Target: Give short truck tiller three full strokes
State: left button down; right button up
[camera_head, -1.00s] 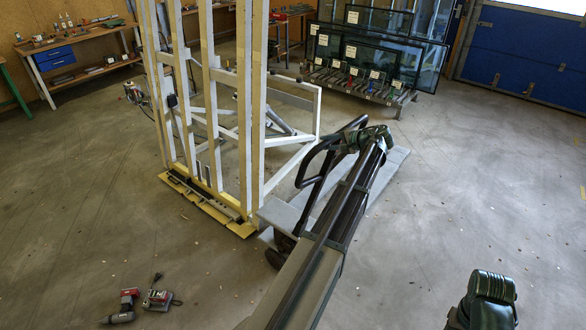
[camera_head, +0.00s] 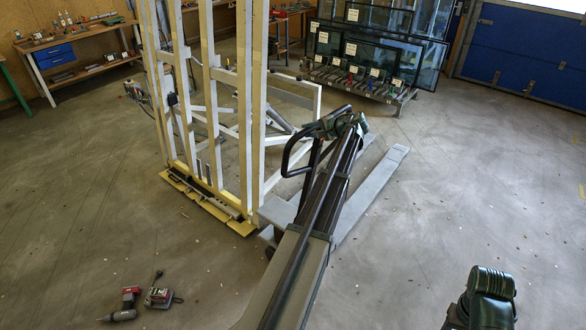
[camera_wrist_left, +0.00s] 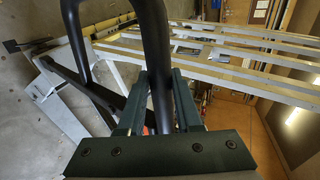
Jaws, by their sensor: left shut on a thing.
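The short truck's tiller has a black looped handle (camera_head: 287,157), standing tilted beside the white frame in the head view. My left gripper (camera_head: 314,130) is at the handle's upper part, at the far end of my left arm. In the left wrist view the black handle tube (camera_wrist_left: 157,60) runs down between the two dark fingers of my left gripper (camera_wrist_left: 160,100), which are shut on it. The truck's grey forks (camera_head: 372,190) lie low over the floor; my arm hides much of the truck's body. My right gripper is out of view.
A tall white frame (camera_head: 203,100) on a yellow-edged base stands just left of the truck. A red drill (camera_head: 128,302) and a charger (camera_head: 160,297) lie on the floor at lower left. Glass panes (camera_head: 375,55) stand on a rack behind. The floor at right is clear.

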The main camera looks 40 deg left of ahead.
pick_arm(q)
jog(key=a+r+p, duration=0.1)
jog(key=a, duration=0.8)
jog(key=shift+a, duration=0.3)
jog(key=shift+c, duration=2)
grip_release()
jog(key=shift+s, duration=0.15)
jog(key=shift+p+v, duration=2.45)
jog(key=shift+v, duration=2.5)
jog(key=shift+d+r, duration=0.35)
jog(key=shift+d, duration=0.15)
